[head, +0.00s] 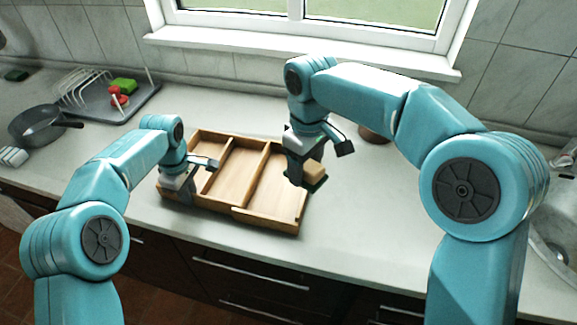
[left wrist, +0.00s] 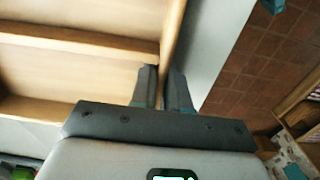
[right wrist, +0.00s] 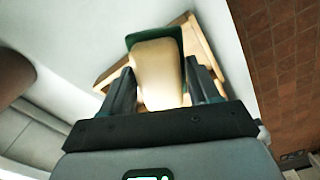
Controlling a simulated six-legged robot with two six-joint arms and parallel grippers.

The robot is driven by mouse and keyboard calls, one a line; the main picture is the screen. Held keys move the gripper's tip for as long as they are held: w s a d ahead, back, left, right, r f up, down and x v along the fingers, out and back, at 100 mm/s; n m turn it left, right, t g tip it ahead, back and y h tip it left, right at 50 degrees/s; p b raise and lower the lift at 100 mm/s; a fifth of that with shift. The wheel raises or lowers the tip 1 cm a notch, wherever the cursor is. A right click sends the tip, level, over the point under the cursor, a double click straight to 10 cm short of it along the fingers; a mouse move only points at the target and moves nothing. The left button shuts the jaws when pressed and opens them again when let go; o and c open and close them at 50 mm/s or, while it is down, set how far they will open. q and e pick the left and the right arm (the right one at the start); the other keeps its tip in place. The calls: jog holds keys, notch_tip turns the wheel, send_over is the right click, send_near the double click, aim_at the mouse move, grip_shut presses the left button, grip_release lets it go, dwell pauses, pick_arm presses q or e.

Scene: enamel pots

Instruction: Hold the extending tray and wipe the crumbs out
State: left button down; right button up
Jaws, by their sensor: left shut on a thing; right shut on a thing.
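The wooden extending tray (head: 265,220) lies on the counter, with dividers forming long compartments. My left gripper (head: 180,188) is shut on its outer wall near the left front; the left wrist view shows the wall (left wrist: 172,45) between the fingers. My right gripper (head: 303,177) is shut on a wiping block (head: 314,171), tan with a green underside, over the tray's right end. The block (right wrist: 158,75) fills the space between the fingers in the right wrist view, hiding part of the tray (right wrist: 205,62). Whether the block touches the tray is unclear. I cannot make out crumbs.
A dish rack on a grey drainer (head: 125,105) stands at the back left, with green and red items. A dark pan (head: 38,120) is beside it. A brown round object (head: 372,133) sits behind my right arm. A sink (head: 550,240) is at far right. The counter before the window is clear.

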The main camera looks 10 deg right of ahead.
dwell(0.5)
send_over(285, 184)
jog(key=shift+s+f, duration=0.15)
jog(key=shift+f, duration=4.85)
jog(key=shift+f, duration=1.55)
jog(key=shift+w+d+r, duration=0.1)
jog(key=shift+w+d, duration=0.3)
jog(key=shift+w, duration=0.35)
jog(key=shift+w+d+f, duration=0.1)
jog(key=shift+w+d, duration=0.35)
jog(key=shift+w, duration=0.35)
jog(key=shift+w+d+r, duration=0.1)
jog(key=shift+w+d, duration=0.3)
jog(key=shift+w, duration=0.35)
jog(key=shift+s, duration=0.1)
